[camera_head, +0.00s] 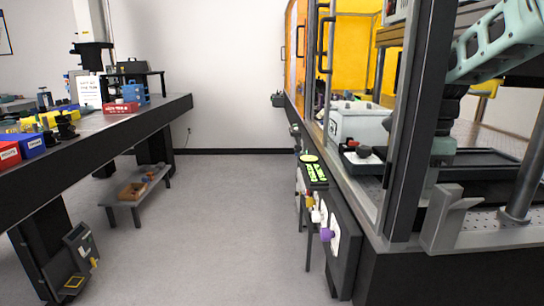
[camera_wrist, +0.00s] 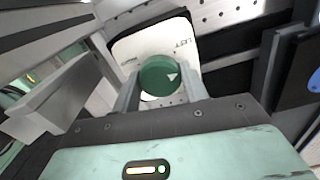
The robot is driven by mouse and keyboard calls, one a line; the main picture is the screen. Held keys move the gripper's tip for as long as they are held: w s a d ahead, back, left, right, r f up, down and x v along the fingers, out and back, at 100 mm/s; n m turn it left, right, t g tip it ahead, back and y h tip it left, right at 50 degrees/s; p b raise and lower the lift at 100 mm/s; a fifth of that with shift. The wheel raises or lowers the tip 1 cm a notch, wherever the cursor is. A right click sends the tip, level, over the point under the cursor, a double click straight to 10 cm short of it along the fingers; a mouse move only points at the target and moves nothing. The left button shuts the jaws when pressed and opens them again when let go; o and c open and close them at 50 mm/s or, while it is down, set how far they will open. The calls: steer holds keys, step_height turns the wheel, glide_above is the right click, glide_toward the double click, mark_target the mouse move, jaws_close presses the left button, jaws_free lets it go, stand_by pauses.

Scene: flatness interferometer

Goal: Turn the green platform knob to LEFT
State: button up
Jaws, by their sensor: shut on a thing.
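The green platform knob (camera_wrist: 158,72) shows in the wrist view as a round dial with a white triangular pointer on its right part. It sits on a white label plate (camera_wrist: 135,46). The word LEFT shows upside down on the plate, above and right of the knob; a smaller marking at the left is too small to read. My gripper (camera_wrist: 161,84) has one grey finger on each side of the knob and is shut on it. In the head view my mint-green arm reaches in at the right; the knob cannot be made out there.
A dark frame post (camera_head: 410,120) stands close to my arm in the head view. A grey bracket (camera_head: 452,222) is at the lower right. A long bench (camera_head: 95,130) with boxes runs along the left. The floor (camera_head: 230,220) between is clear.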

steer(key=shift+n+p, duration=0.35)
steer(key=shift+n, duration=0.85)
steer(key=o, duration=0.8)
step_height(320, 180, up, 6)
steer(key=p, duration=0.6)
steer(key=shift+r+p, duration=0.1)
steer(key=shift+p, duration=0.3)
